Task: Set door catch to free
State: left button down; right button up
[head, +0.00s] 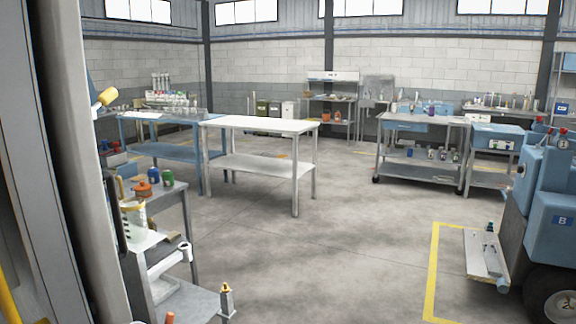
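I cannot make out a door catch in the head view. A tall grey-white upright panel (75,160) fills the left edge, very close; I cannot tell whether it is a door. A small grey post with a yellow-orange top (227,300) stands low at the lower left; I cannot tell what it is. Neither of my grippers is in view.
A grey cart (172,215) with bottles and cans stands at the left. A white-topped table (260,124) stands mid-room, beside a blue bench (160,152). A grey wheeled workbench (420,120) is behind right. A blue machine (550,200) stands at right. The middle floor is clear.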

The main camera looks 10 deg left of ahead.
aim_at(104, 99)
jog(key=u, duration=1.25)
